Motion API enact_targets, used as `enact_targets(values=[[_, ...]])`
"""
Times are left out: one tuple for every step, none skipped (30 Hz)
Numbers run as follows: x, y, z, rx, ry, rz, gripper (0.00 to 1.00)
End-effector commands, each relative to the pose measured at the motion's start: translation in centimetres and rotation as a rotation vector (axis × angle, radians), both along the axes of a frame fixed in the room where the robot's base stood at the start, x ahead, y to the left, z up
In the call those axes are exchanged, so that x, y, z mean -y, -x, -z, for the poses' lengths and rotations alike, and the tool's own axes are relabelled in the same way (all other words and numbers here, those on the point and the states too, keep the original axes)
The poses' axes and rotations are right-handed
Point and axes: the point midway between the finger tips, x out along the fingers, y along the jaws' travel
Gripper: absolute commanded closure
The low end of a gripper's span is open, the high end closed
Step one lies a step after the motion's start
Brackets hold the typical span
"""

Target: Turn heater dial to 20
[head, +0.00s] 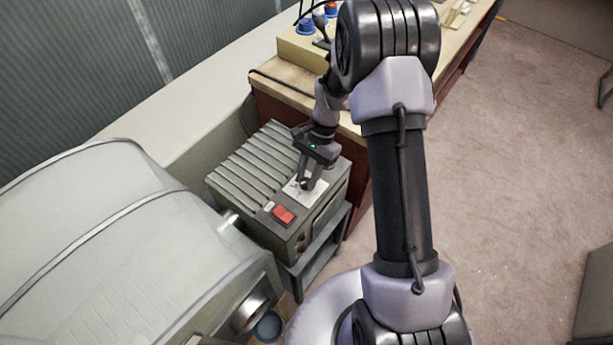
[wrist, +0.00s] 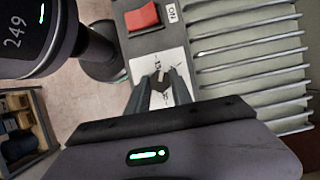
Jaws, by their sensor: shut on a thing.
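The heater (head: 248,168) is a grey box with a ribbed top, standing in the middle of the head view. Its white dial plate (head: 293,187) lies on the top face and also shows in the wrist view (wrist: 146,64). My gripper (head: 307,186) points down at the plate, and in the wrist view its fingers (wrist: 160,82) are closed around the small dial at the plate's middle. The dial is mostly hidden between the fingertips. The printed numbers are too small and covered to read, so the setting cannot be told.
A red switch (head: 283,214) sits beside the plate, with an "ON" label (wrist: 172,13) near it in the wrist view. A large pale rounded casing (head: 110,250) stands at the left. A wooden bench (head: 285,84) is behind the heater.

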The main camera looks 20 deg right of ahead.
Motion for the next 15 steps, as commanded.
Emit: enact_targets(values=[[0.06,0.04,0.05,0.000,0.000,0.041,1.00],[0.06,0.03,0.05,0.001,0.000,0.069,1.00],[0.07,0.05,0.03,0.002,0.000,0.107,1.00],[0.07,0.07,0.04,0.001,0.000,0.136,1.00],[0.10,0.09,0.06,0.001,0.000,0.163,1.00],[0.10,0.10,0.06,0.001,-0.001,0.201,1.00],[0.12,0.13,0.07,0.002,0.000,0.227,1.00],[0.12,0.13,0.05,0.001,0.000,0.254,1.00],[0.13,0.14,0.05,0.001,0.000,0.287,1.00],[0.11,0.17,0.07,0.002,0.000,0.312,1.00],[0.11,0.20,0.08,0.000,0.000,0.337,1.00],[0.12,0.19,0.06,0.002,0.000,0.368,1.00],[0.12,0.22,0.06,0.001,0.001,0.390,1.00],[0.12,0.23,0.05,0.001,0.001,0.412,1.00],[0.13,0.22,0.05,0.001,0.000,0.439,1.00]])
